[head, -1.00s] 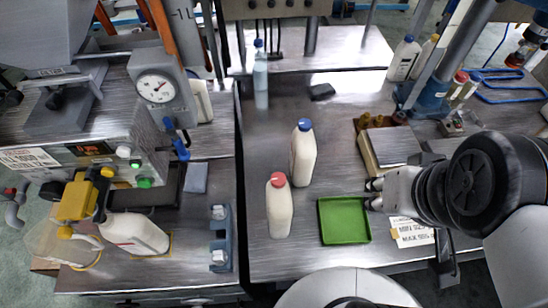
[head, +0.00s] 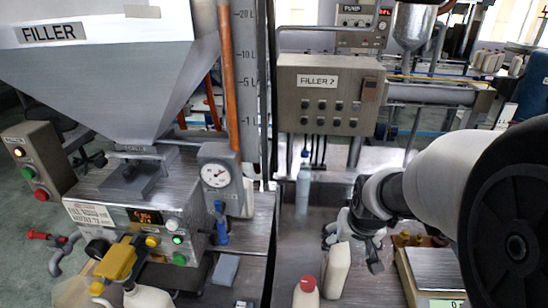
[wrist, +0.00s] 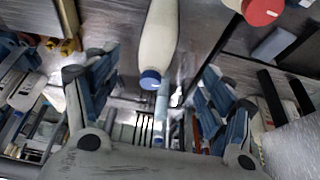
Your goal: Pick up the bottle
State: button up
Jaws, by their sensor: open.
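My gripper (head: 352,246) is open and empty, over the top of a white bottle (head: 335,272) in the head view. Its cap is hidden there by the gripper. In the wrist view this bottle (wrist: 158,40) shows a blue cap and lies between the lines of the two spread fingers; I cannot tell whether they touch it. A second white bottle with a red cap (head: 306,292) stands just to its left in the head view. Its red cap (wrist: 263,10) shows at the top right of the wrist view.
A clear bluish bottle (head: 303,188) stands farther back on the metal table. The filler machine (head: 130,215) with its yellow nozzle (head: 118,260) is at the left, with another white bottle (head: 148,297) below it. A scale (head: 434,268) is right of the gripper.

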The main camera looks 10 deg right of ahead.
aim_at(341, 255)
jog(key=b+x, duration=0.2)
jog(key=x, duration=0.4)
jog(key=b+x, duration=0.2)
jog(key=x, duration=0.4)
jog(key=shift+w+d, duration=0.1)
jog(key=shift+d, duration=0.15)
jog(key=b+x, duration=0.2)
jog(key=x, duration=0.4)
jog(key=shift+w, duration=0.2)
grip_shut()
jog(key=shift+w+r, duration=0.1)
jog(key=shift+r, duration=0.05)
